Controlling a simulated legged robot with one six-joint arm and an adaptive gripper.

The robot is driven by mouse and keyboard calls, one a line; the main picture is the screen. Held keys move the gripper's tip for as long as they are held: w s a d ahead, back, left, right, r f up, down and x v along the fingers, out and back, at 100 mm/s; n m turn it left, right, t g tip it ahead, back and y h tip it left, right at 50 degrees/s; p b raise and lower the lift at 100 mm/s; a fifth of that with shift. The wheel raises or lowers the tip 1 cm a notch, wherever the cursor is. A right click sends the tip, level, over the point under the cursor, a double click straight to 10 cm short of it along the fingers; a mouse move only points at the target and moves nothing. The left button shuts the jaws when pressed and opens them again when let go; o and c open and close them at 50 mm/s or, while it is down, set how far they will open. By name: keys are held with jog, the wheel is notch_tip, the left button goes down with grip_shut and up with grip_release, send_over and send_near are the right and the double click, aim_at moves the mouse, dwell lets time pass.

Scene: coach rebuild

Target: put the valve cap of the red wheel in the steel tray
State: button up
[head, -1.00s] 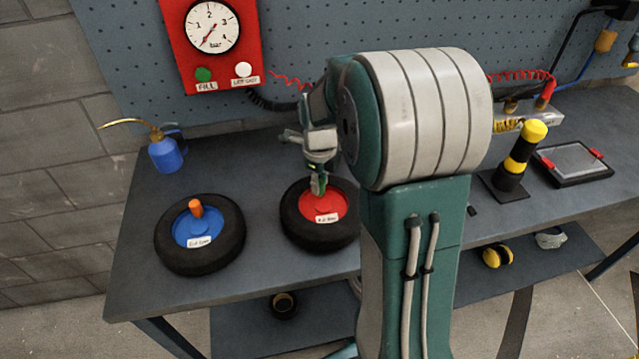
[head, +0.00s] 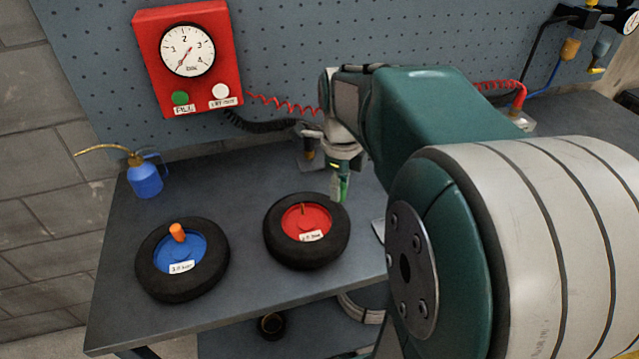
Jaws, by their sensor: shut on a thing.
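The red wheel (head: 307,231) is a black tyre with a red hub and a white label, lying flat on the bench. A thin bare valve stem (head: 303,210) stands in its hub, with no cap on it. My gripper (head: 341,192) points down just right of and behind the red wheel, above the bench. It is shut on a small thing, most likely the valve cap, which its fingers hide. A pale metallic edge (head: 379,230) shows beside my arm and may be the steel tray; my arm hides the rest.
A blue-hubbed wheel (head: 183,260) with an orange cap (head: 177,232) lies at left. A blue oil can (head: 145,177) stands behind it. A red gauge box (head: 188,58) hangs on the pegboard. My arm hides the bench's right part.

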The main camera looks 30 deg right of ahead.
jog(key=s+r, duration=0.3)
jog(key=r, duration=0.2)
jog(key=shift+s+d+r, duration=0.2)
jog(key=shift+d+r, duration=0.05)
jog(key=shift+d, duration=0.15)
dwell(0.3)
